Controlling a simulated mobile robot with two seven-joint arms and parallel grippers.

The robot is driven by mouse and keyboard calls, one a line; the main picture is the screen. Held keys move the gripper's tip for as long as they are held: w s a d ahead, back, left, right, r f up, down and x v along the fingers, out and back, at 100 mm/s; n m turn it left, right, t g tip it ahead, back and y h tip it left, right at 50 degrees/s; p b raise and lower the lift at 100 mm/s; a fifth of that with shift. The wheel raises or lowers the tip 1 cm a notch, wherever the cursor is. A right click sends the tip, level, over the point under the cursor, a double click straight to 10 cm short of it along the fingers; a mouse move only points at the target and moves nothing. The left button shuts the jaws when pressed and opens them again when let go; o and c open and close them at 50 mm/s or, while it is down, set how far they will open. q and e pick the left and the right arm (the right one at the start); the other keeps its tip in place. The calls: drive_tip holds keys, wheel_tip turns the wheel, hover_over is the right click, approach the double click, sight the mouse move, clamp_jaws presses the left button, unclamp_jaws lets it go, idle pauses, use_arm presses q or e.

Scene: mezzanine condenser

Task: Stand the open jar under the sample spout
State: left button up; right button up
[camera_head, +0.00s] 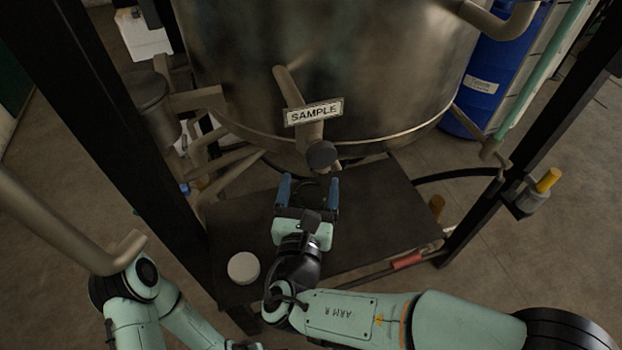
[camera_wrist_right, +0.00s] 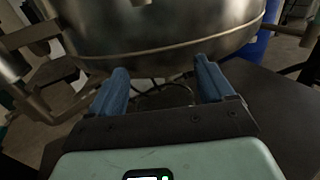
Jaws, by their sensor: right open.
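The sample spout (camera_head: 320,154) comes off the front of the steel tank below a SAMPLE plate (camera_head: 314,112). My right gripper (camera_head: 308,184) is open just below and in front of the spout, over the dark shelf (camera_head: 385,210). In the right wrist view its two blue fingers (camera_wrist_right: 162,85) are apart. Faint curved outlines show between and beyond them; I cannot tell whether they are a clear jar's rim or something behind. No jar can be made out for sure. A round white disc (camera_head: 243,268), perhaps a lid, lies on the shelf's front left. My left gripper is out of view.
The steel tank (camera_head: 235,60) fills the back, also in the right wrist view (camera_wrist_right: 150,25). Dark posts (camera_head: 112,130) stand at both sides. Pipes (camera_head: 225,165) run at left. A yellow-handled valve (camera_head: 540,188) and a blue drum (camera_head: 500,70) are at right. The shelf's right part is bare.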

drive_tip(key=s, duration=0.3)
drive_tip(key=s+a, duration=0.1)
drive_tip(key=s, duration=0.2)
drive_tip(key=s+p, duration=0.1)
drive_tip(key=s, duration=0.3)
drive_tip(key=shift+a, duration=0.15)
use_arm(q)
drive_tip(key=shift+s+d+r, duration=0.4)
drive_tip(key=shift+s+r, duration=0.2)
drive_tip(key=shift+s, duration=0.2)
